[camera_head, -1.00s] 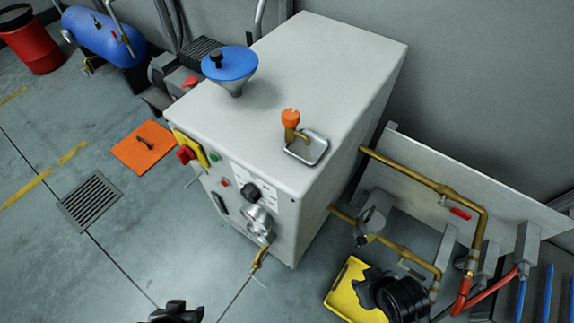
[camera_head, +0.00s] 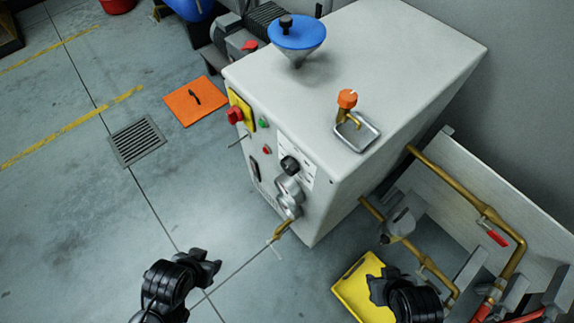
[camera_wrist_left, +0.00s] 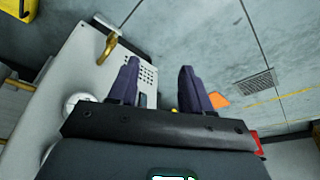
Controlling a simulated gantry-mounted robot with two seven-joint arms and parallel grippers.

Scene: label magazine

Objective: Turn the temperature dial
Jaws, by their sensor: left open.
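The temperature dial appears to be the black knob (camera_head: 289,165) on a white scale plate on the front of a light grey machine (camera_head: 335,60). My left gripper (camera_head: 212,268) is low in the head view, left of and nearer than the knob, clearly apart from the machine. In the left wrist view its two dark fingers (camera_wrist_left: 160,88) are spread with nothing between them. The knob cannot be made out there. My right gripper (camera_head: 380,288) is at the lower right, in front of a yellow tray; its fingers are too unclear to judge.
Round grey metal fittings (camera_head: 289,192) and a brass tap (camera_head: 281,230) sit below the knob. A red switch (camera_head: 235,115) is at the panel's upper left. Brass pipes (camera_head: 450,190) and the yellow tray (camera_head: 352,288) are at right.

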